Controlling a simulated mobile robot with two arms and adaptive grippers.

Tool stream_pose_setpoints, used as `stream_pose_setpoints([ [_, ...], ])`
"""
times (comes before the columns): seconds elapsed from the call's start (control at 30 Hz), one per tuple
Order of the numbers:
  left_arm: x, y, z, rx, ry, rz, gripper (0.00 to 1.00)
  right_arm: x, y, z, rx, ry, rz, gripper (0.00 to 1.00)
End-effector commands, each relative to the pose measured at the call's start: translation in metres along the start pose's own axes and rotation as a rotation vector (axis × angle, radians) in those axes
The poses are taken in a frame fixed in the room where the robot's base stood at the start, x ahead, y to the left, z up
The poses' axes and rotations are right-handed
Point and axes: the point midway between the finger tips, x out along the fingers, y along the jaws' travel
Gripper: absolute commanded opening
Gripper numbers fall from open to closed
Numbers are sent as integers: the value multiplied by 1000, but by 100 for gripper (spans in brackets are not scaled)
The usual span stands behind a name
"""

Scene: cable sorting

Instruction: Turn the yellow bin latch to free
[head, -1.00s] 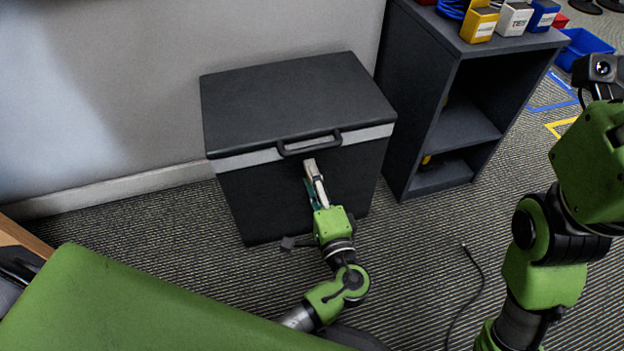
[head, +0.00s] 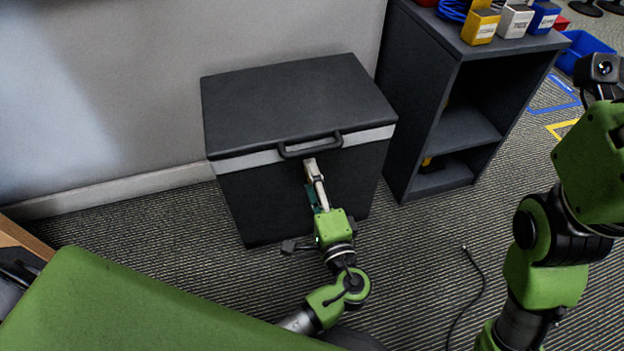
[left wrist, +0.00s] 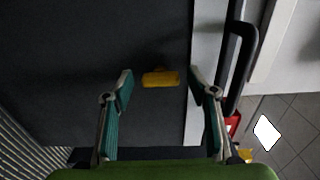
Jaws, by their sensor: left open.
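The yellow latch (left wrist: 160,78) shows in the left wrist view on the dark front face of the bin, its long side lying across the picture. My left gripper (left wrist: 160,96) is open, with one teal-padded finger on each side of the latch and a gap to both. Whether the fingertips touch the bin front I cannot tell. In the head view my left gripper (head: 314,183) is at the front of the dark lidded bin (head: 260,205), just below its handle (head: 310,147), and hides the latch. My right arm stands at the right; its gripper is out of view.
A dark open shelf unit (head: 415,105) stands right of the bin, with yellow, white and blue blocks on top. A blue tray (head: 588,45) lies behind it. A black cable (head: 472,290) lies on the otherwise clear carpet between my arms.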

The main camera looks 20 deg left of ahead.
Motion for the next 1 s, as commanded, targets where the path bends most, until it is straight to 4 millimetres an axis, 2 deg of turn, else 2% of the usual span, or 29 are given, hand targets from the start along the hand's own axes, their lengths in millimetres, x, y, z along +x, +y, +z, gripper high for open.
stream_pose_setpoints([
  [0.17,-25,1,0,-1,1,5,53,0,0,0,0,0,-1,40],
  [0.4,-77,1,0,-1,1,5,53,0,0,0,0,0,-2,40],
  [0.6,-108,1,0,-1,-1,4,53,0,-1,0,0,0,-2,40],
  [0.77,-117,0,0,-1,-1,2,53,0,-1,0,0,0,-2,40],
  [1.0,-118,0,0,-1,-1,1,53,0,-1,0,0,0,-3,40],
])
